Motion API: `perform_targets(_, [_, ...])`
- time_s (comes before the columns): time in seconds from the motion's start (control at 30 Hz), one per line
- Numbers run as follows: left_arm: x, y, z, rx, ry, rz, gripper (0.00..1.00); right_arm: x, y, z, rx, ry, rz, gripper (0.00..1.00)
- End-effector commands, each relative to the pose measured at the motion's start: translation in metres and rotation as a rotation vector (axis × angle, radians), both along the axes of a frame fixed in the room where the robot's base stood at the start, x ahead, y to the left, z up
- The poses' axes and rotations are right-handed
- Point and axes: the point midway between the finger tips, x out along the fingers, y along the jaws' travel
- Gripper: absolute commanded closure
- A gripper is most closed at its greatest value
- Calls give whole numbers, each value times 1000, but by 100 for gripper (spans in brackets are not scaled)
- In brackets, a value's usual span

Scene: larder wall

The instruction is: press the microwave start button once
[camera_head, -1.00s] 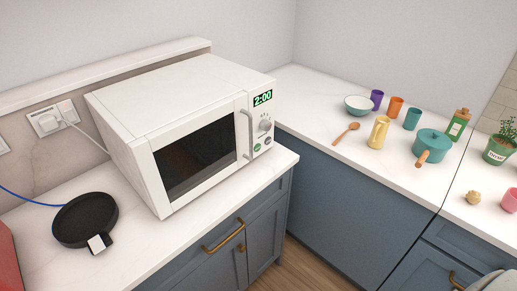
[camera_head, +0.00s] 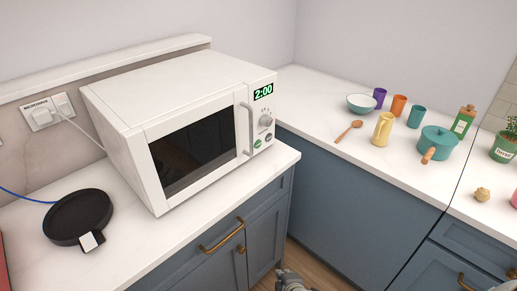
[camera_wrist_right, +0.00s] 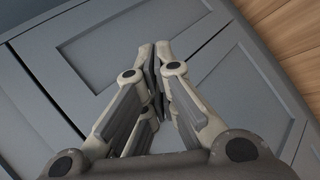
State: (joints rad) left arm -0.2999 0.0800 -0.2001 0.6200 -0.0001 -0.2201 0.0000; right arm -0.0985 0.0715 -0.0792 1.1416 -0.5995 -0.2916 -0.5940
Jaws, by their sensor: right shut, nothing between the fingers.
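The white microwave (camera_head: 150,95) stands on the left counter with its door shut. Its display (camera_head: 263,91) reads 2:00. Below the display are a round dial (camera_head: 265,120), a green button (camera_head: 257,143) and a dark button (camera_head: 270,137). My right gripper (camera_head: 290,278) shows at the bottom edge of the head view, low in front of the blue cabinets and well below the control panel. In the right wrist view my right gripper (camera_wrist_right: 154,52) is shut and empty, with a blue-grey cabinet front behind it. My left gripper is not in view.
A black pan (camera_head: 78,217) lies left of the microwave. A plug sits in the wall socket (camera_head: 45,112). The right counter holds a bowl (camera_head: 361,103), a wooden spoon (camera_head: 350,130), cups, a yellow jug (camera_head: 383,129) and a teal pot (camera_head: 438,141). Brass handles (camera_head: 222,236) stick out from the cabinets.

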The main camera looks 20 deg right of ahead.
Motion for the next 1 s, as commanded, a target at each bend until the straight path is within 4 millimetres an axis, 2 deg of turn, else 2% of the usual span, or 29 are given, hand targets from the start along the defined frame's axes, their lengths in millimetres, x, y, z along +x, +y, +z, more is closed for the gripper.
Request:
perform_targets(0.03, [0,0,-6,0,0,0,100,20,-4,15,-53,-43,30,100])
perform_targets(0.2, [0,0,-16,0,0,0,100,75,-18,78,-265,-165,125,100])
perform_targets(0.37, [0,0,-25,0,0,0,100,116,-33,145,-486,-269,183,100])
perform_targets(0.5, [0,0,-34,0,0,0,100,143,-47,209,-693,-349,205,100])
perform_targets(0.7, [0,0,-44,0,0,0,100,161,-65,295,-976,-427,192,100])
perform_targets(0.8, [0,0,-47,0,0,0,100,164,-71,328,-1087,-446,179,100])
perform_targets(0.9, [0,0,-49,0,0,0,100,166,-74,351,-1178,-454,177,100])
perform_targets(1.0, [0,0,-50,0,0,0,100,167,-76,364,-1229,-458,173,100])
